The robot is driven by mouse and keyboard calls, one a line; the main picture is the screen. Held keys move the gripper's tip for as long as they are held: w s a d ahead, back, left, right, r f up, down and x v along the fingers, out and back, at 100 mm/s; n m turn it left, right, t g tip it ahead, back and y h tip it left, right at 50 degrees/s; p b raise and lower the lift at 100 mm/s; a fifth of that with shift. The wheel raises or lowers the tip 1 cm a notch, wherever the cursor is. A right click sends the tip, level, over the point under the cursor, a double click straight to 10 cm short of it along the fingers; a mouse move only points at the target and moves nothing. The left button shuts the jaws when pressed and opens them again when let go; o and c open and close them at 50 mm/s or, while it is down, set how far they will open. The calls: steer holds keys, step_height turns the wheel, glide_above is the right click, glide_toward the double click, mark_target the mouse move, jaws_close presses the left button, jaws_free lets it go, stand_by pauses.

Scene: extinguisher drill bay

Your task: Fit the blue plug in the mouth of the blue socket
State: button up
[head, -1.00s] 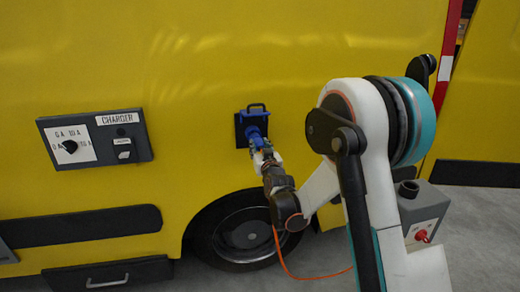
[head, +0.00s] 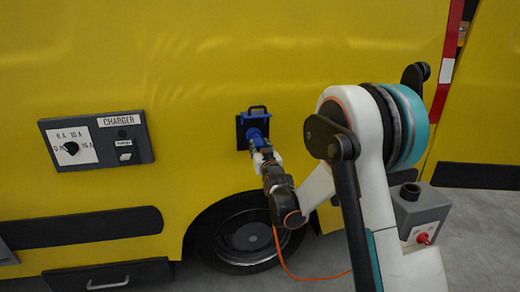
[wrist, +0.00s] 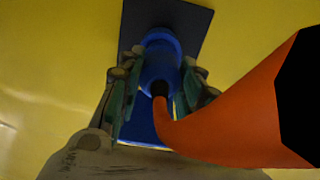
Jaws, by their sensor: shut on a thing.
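The blue socket (head: 257,114) sits on a dark square plate on the yellow vehicle side, with its lid raised above it. The blue plug (head: 256,138) is at the front of the socket, in line with its mouth; it also shows in the wrist view (wrist: 157,72). My gripper (head: 264,154) is shut on the plug, with a finger on each side in the wrist view (wrist: 155,92). An orange cable (wrist: 225,125) runs from the plug's rear and covers part of the right finger. How deep the plug sits in the mouth is hidden.
A grey charger panel (head: 97,140) with a black knob is on the vehicle's side at left. A wheel (head: 245,235) lies below the socket. A grey box with a red knob (head: 422,215) stands at right, partly behind my arm. The yellow panel around the socket is clear.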

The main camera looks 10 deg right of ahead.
steer(key=shift+w, duration=1.25)
steer(key=o, duration=1.2)
steer(key=shift+o, duration=0.2)
steer(key=shift+s, duration=0.15)
steer(key=s+r+g, duration=0.1)
steer(key=s+r, duration=0.1)
steer(key=s, duration=0.7)
steer(key=s+r+g, duration=0.2)
steer(key=s, duration=0.7)
steer(key=s+f+g, duration=0.2)
steer(key=s+g, duration=0.2)
steer(key=s, duration=1.3)
steer(key=s+f+g, duration=0.1)
steer(key=s+g, duration=0.3)
steer(key=s, duration=1.3)
steer(key=shift+s+f, duration=0.2)
steer(key=shift+f, duration=0.2)
